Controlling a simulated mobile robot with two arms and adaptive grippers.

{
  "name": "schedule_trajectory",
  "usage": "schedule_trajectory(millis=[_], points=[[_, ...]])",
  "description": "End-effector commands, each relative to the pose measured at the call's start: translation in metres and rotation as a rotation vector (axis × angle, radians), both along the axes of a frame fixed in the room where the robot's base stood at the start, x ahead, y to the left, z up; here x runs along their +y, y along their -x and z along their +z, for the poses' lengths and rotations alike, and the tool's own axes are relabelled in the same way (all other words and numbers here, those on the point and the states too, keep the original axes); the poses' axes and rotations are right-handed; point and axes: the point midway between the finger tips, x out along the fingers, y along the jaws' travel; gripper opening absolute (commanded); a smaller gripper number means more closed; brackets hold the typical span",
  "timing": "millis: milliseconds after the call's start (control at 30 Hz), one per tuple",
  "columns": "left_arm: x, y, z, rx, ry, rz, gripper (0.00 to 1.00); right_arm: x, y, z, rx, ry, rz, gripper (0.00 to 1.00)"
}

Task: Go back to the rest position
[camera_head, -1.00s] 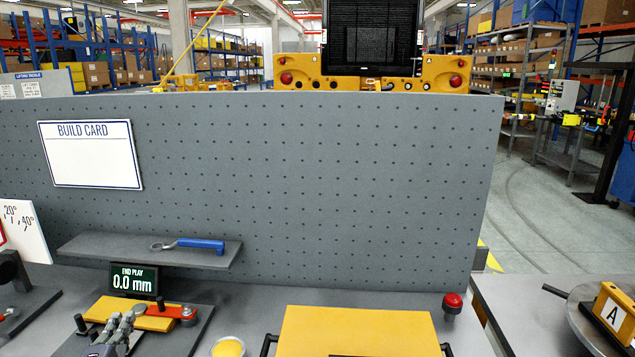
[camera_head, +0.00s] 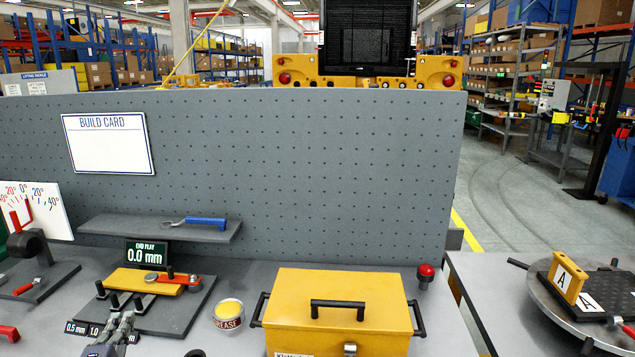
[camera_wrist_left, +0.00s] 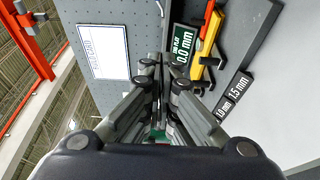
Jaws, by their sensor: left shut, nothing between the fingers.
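My left gripper (camera_head: 122,322) is shut and empty. In the head view it comes up from the bottom edge, just in front of the end-play fixture (camera_head: 179,317). In the left wrist view its fingertips (camera_wrist_left: 156,64) meet with nothing between them. The fixture carries a yellow block (camera_head: 135,282) and a red lever (camera_head: 181,278), which lie beyond the fingers. Whether the fingers touch the fixture, I cannot tell. I cannot make out my right gripper in either view.
A display (camera_head: 146,253) reads 0.0 mm. A grease tub (camera_head: 228,316) and a yellow toolbox (camera_head: 340,298) stand to the right. A pegboard (camera_head: 300,180) closes off the back; its shelf (camera_head: 110,229) holds a blue-handled wrench (camera_head: 205,222). A turntable (camera_head: 550,305) is at far right.

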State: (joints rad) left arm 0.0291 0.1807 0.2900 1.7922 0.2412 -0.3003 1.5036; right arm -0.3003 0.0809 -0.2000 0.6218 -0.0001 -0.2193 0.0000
Motion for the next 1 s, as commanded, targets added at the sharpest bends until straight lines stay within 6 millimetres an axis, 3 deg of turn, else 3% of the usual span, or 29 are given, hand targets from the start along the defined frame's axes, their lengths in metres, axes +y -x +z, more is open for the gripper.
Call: schedule_trajectory(millis=[367, 567, 733, 900, 1000], points=[[-0.046, 0.026, -0.047, 0.24, -0.231, -0.098, 0.0, 0.0, -0.001, 0.0, 0.0, 0.0, 0.0, 0.4], [-0.081, 0.057, -0.083, 0.425, -0.424, -0.203, 0.0, 0.002, -0.01, 0.0, -0.013, -0.003, -0.001, 0.4], [-0.123, 0.109, -0.125, 0.64, -0.669, -0.376, 0.0, 0.002, -0.004, 0.0, -0.005, -0.003, -0.001, 0.4], [-0.168, 0.191, -0.161, 0.868, -0.973, -0.657, 0.0, 0.002, 0.003, 0.0, 0.006, -0.002, -0.001, 0.4], [-0.184, 0.231, -0.171, 0.95, -1.101, -0.805, 0.0, 0.002, 0.004, 0.0, 0.007, -0.002, -0.001, 0.4]])
